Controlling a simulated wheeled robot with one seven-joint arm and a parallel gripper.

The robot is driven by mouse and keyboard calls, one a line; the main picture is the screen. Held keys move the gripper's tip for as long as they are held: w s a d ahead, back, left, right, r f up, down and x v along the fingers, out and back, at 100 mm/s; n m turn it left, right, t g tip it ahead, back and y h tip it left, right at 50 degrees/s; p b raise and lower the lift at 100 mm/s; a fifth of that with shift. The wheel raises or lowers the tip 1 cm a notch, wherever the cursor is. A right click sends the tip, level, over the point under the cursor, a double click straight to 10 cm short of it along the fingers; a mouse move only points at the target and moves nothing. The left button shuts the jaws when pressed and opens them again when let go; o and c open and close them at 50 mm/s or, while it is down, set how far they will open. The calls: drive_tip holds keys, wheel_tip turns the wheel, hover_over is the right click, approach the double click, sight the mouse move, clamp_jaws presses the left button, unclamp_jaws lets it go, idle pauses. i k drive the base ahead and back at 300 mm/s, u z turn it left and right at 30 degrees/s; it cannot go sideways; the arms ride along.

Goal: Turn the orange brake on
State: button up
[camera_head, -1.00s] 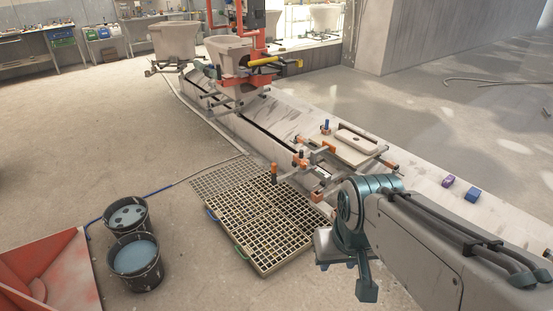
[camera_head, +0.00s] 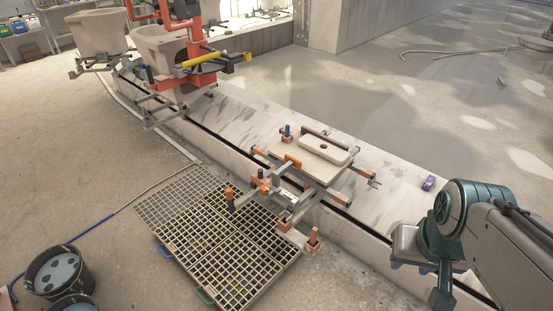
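A carriage with a pale board (camera_head: 283,157) and a white basin-like piece stands on the long pale rail bed at the picture's middle. Several orange parts sit on it: an upright grip with a dark top (camera_head: 229,197) at the left, an orange post (camera_head: 314,238) at the front, an orange block (camera_head: 292,161) at the board's edge, and a blue-topped knob on an orange base (camera_head: 286,132). I cannot tell which one is the brake. My gripper (camera_head: 410,266) is at lower right, apart from the carriage; its fingers are too unclear to judge.
A floor grating (camera_head: 215,237) lies left of the carriage. Dark buckets (camera_head: 58,270) stand at lower left. A red frame with a yellow bar (camera_head: 203,60) and large pale pots (camera_head: 84,32) stand further along the rail. A purple block (camera_head: 429,183) lies on the bed.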

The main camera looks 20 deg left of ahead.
sight(229, 195)
drive_tip(key=u, duration=0.1)
drive_tip(key=i, duration=0.9)
drive_tip(key=u, duration=1.05)
drive_tip(key=i, duration=0.65)
drive_tip(key=u, duration=0.55)
